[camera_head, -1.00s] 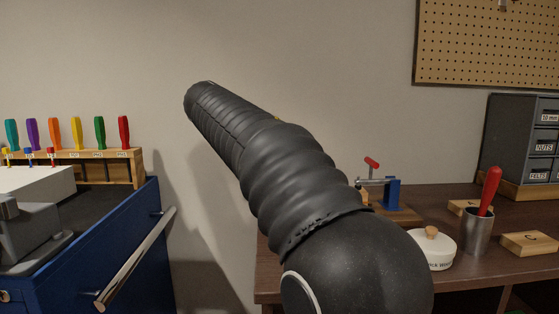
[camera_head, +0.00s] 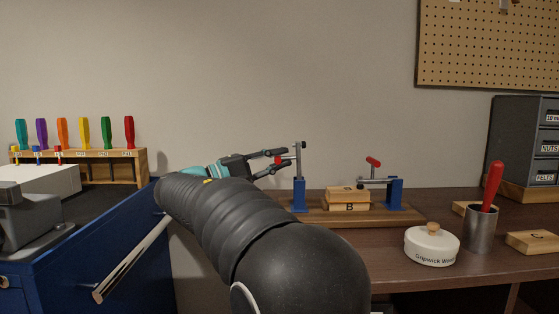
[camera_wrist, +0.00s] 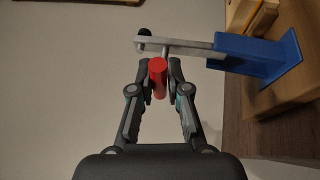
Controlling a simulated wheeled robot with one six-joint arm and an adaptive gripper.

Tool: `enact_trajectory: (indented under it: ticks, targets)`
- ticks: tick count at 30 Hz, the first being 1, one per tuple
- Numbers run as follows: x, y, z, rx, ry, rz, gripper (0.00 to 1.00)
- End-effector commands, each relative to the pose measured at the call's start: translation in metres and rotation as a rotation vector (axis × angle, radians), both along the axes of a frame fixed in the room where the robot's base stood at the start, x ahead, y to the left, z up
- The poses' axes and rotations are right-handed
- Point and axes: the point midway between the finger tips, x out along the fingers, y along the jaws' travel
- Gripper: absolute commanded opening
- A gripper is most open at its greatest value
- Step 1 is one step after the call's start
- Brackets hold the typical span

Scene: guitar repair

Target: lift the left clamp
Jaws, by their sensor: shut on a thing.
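The left clamp has a blue post (camera_head: 299,194) at the left of the wooden base, with its grey bar (camera_head: 298,160) standing upright above the post. In the wrist view the bar (camera_wrist: 190,47) runs in line from the blue post (camera_wrist: 262,52). My gripper (camera_head: 282,160) is at the clamp's red handle, one finger on each side. It is shut on the red handle (camera_wrist: 158,78), which shows between the fingertips in the wrist view. In the head view the fingers partly hide the handle.
The right clamp (camera_head: 394,193) has its bar level and its red handle up. Wooden blocks (camera_head: 349,200) lie between the clamps on the base (camera_head: 330,217). A white lidded pot (camera_head: 432,247) and a metal cup (camera_head: 480,230) stand to the right. A blue cabinet (camera_head: 105,232) is at left.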

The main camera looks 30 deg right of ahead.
Motion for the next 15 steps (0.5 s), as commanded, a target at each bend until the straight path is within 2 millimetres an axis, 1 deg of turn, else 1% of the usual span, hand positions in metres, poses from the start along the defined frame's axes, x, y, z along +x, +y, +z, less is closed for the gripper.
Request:
enact_trajectory:
  ticks: [6,15]
  targets:
    - [0.0006,0.0018,-0.0022,-0.044,0.023,-0.001,0.00]
    - [0.0014,0.0038,-0.0022,-0.054,0.027,0.002,0.00]
